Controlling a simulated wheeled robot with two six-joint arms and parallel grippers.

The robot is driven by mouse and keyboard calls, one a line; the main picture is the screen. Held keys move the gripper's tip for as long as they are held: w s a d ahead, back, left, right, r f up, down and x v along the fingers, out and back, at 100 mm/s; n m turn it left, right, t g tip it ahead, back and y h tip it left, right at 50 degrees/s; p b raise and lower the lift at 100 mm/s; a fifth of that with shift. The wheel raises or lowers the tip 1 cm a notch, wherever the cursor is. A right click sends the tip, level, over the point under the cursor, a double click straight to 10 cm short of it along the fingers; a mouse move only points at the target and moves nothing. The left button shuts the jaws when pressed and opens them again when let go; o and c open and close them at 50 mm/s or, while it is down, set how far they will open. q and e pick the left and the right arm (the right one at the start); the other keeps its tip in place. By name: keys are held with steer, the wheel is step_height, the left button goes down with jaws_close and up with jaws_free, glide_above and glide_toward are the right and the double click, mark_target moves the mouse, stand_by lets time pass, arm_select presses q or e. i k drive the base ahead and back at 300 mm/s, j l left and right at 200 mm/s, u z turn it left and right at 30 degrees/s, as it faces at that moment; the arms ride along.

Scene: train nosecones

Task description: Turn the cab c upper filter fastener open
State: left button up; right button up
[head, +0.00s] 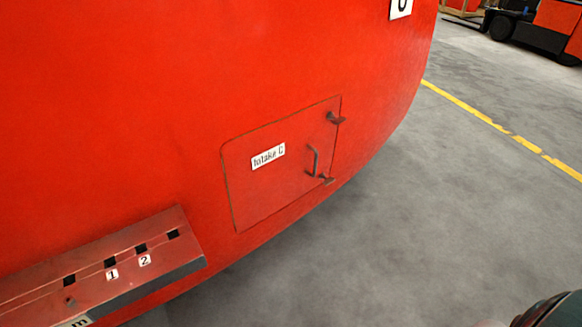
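The red cab's intake hatch (285,190), in the middle of the head view, carries a white label (268,156) reading "Intake C". The hatch looks closed and flush with the red hull. The upper fastener (336,118) is a small dark tab at the hatch's upper right edge. It points roughly sideways across the edge. A lower fastener (327,180) sits near the lower right edge, beside a dark bar handle (315,160). Neither of my grippers is in view, and nothing touches the hatch or its fasteners.
A red ledge (150,252) with several dark square slots and labels 1 and 2 juts out at lower left. Grey floor (430,210) lies open to the right, with a yellow line (500,128). A forklift (545,28) stands far back. A dark rounded shape is at bottom right.

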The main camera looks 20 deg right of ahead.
mark_target(339, 121)
steer(key=z, duration=0.85)
